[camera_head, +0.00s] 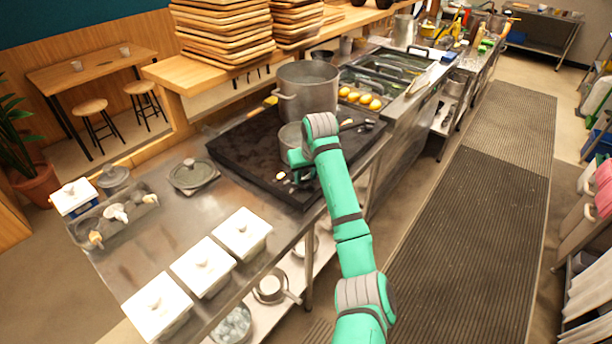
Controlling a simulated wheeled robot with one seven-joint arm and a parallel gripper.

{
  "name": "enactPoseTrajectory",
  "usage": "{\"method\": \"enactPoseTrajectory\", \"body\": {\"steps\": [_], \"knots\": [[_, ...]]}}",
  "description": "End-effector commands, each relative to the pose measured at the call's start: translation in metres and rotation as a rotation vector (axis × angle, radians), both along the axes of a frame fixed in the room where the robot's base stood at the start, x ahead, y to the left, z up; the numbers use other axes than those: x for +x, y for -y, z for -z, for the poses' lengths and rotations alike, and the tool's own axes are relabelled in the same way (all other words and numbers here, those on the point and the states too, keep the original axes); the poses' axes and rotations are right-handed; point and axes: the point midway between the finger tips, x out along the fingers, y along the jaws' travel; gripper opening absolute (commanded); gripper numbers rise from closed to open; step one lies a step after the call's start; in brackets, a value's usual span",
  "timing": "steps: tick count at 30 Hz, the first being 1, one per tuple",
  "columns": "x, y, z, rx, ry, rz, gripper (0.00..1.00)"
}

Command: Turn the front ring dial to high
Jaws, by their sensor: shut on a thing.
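The black cooktop (237,151) sits on the steel counter. A small metal pot (289,134) stands on it, partly behind my wrist. My gripper (289,177) is low over the cooktop, just in front of the small pot. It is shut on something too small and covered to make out. Small pale spots show by the fingertips, and I cannot tell whether they are a dial or part of the gripper. The front ring dial and its setting cannot be made out. My arm covers part of the cooktop's right side.
A large metal pot (308,90) stands behind the small pot. Yellow items (359,98) lie behind the cooktop. Dark floor matting (470,215) is clear on the right.

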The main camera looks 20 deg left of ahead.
Motion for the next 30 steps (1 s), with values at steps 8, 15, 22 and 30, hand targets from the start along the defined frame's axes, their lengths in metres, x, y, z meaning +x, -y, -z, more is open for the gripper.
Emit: {"method": "enactPoseTrajectory", "body": {"steps": [8, 15, 22, 30], "knots": [[-0.002, -0.004, 0.000, 0.001, 0.000, 0.248, 0.10], [-0.003, -0.007, -0.001, 0.001, 0.000, 0.478, 0.10], [-0.003, -0.010, -0.001, 0.001, 0.001, 0.697, 0.10], [-0.003, -0.013, -0.001, 0.000, 0.000, 0.953, 0.10]]}}
